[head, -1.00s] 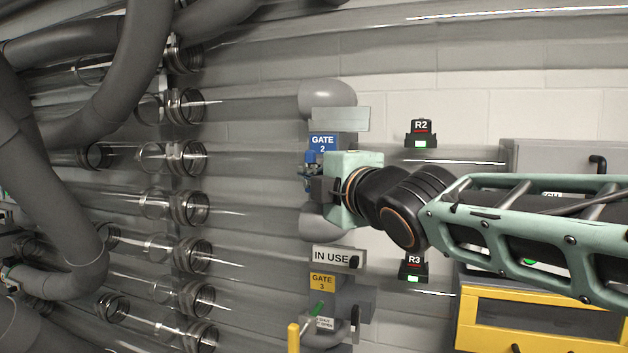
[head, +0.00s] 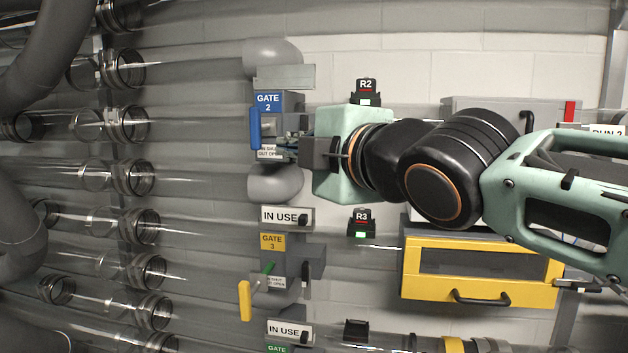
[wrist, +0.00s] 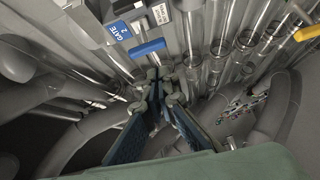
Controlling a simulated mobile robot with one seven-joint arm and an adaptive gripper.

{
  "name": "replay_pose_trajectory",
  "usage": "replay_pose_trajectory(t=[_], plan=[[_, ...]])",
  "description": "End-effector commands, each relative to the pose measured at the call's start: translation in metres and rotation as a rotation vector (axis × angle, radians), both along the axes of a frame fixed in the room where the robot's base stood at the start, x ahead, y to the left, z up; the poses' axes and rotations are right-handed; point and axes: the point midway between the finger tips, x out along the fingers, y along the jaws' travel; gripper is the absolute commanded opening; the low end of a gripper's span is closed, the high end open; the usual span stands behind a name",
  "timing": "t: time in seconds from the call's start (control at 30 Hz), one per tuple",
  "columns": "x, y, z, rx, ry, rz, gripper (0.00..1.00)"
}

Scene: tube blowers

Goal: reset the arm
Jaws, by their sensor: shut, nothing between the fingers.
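My gripper (head: 297,151) shows in the head view at the end of my green and black arm, pointing left at the Gate 2 unit. In the wrist view its two fingers (wrist: 157,84) come together at the tips with nothing between them. The Gate 2 unit (head: 268,102) has a blue label and an upright blue handle (head: 255,128), just left of the fingers. In the wrist view the blue handle (wrist: 148,48) lies beyond the fingertips and looks apart from them. My gripper hides part of the unit's right side.
Below is the Gate 3 unit (head: 273,243) with a yellow handle (head: 245,300) and an IN USE sign (head: 286,217). Markers R2 (head: 366,91) and R3 (head: 361,222) sit on the wall. A yellow box (head: 480,290) is below my arm. Clear tubes (head: 125,123) fill the left.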

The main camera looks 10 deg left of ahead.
Motion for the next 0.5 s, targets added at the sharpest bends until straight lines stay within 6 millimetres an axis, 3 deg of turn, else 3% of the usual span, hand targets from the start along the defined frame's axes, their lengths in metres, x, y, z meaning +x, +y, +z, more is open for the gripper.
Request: replay_pose_trajectory(t=[0.23,0.37,0.5], plan=[[0.004,-0.089,-0.082,0.189,0.401,-0.287,0.00],[-0.012,-0.133,-0.132,0.324,0.613,-0.468,0.00],[-0.040,-0.174,-0.184,0.485,0.821,-0.677,0.00]])
